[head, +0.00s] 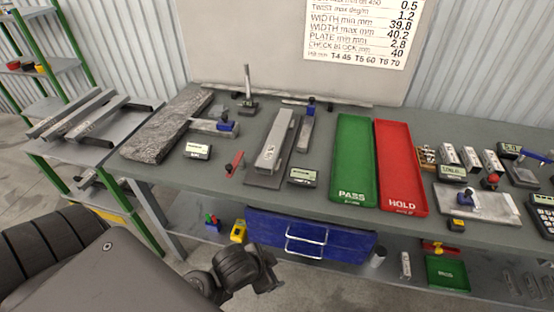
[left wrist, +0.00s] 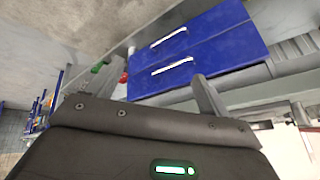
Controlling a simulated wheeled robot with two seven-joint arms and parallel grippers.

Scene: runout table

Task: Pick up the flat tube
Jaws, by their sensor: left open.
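A long grey metal tube with flat sides (head: 274,143) lies on a dark plate (head: 262,180) in the middle of the bench, pointing away from me. More long grey bars (head: 88,116) lie on a rack at the left; which of these is meant by the flat tube I cannot tell for sure. My left gripper (head: 268,278) is below and in front of the bench edge, near the blue drawers, well away from the tubes. In the left wrist view, my left gripper (left wrist: 150,98) has its fingers spread with nothing between them. My right gripper is not in view.
A green PASS tray (head: 356,190) and a red HOLD tray (head: 401,205) lie right of the tube. Gauges and small tools surround it. A rough grey slab (head: 160,140) lies left. Blue drawers (head: 340,241) hang under the bench; they also fill the left wrist view (left wrist: 210,65).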

